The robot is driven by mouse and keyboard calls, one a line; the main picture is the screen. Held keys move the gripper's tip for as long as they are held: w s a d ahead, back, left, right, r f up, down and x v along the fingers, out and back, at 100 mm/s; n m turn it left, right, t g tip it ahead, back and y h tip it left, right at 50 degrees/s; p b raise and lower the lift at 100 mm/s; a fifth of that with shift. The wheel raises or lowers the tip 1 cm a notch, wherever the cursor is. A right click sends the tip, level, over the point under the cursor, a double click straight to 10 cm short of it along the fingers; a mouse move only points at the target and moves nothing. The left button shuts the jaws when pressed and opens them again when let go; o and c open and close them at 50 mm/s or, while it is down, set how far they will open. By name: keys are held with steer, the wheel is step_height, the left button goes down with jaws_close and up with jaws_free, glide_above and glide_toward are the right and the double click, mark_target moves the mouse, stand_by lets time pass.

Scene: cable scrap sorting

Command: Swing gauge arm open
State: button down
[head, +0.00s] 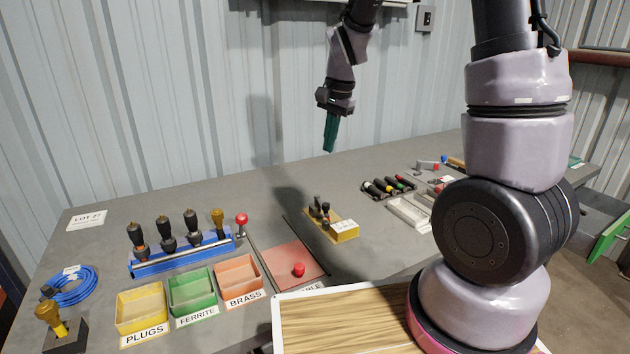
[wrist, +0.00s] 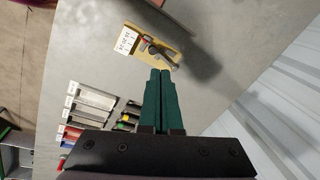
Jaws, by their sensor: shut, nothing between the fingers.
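The gauge (head: 347,238) is a yellow block with a white label, on the grey bench in the middle of the head view. It also shows near the top of the wrist view (wrist: 172,49). Dark lever parts (head: 322,209) stand on its left half; I cannot tell which is the gauge arm or how far it is swung. My gripper (head: 329,149), with green fingers, is shut and empty, pointing down well above the bench behind the gauge. In the wrist view the closed fingertips (wrist: 160,71) appear just below the gauge, not touching it.
A red pad (head: 287,262) with a red knob lies left of the gauge. Yellow, green and orange bins (head: 141,309) and a blue tool rack (head: 180,255) stand further left. Dark cylinders with coloured bands (head: 388,187) and grey trays (head: 408,212) lie right. Bench behind the gauge is clear.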

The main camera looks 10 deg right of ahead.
steer(key=shift+m+g+h, duration=0.7)
steer(key=a+f, duration=0.1)
steer(key=f, duration=0.5)
steer(key=w+a+f, duration=0.1)
steer(key=f, duration=0.6)
steer(key=w+a+f, duration=0.1)
steer(key=f, duration=0.5)
steer(key=shift+w+f, duration=0.25)
steer(key=shift+f, duration=0.05)
steer(key=shift+w+d+r, duration=0.1)
steer(key=shift+w+d, duration=0.05)
steer(key=shift+d, duration=0.7)
steer(key=d, duration=0.3)
steer(key=shift+w+d, duration=0.1)
steer(key=shift+w, duration=0.15)
steer(key=d, duration=0.1)
steer(key=w+d, duration=0.1)
steer(key=d, duration=0.1)
steer(key=shift+w, duration=0.2)
steer(key=shift+w+d, duration=0.75)
steer(key=shift+d, duration=0.15)
steer(key=shift+w+d, duration=0.55)
steer(key=shift+w, duration=0.35)
steer(key=shift+s, duration=0.1)
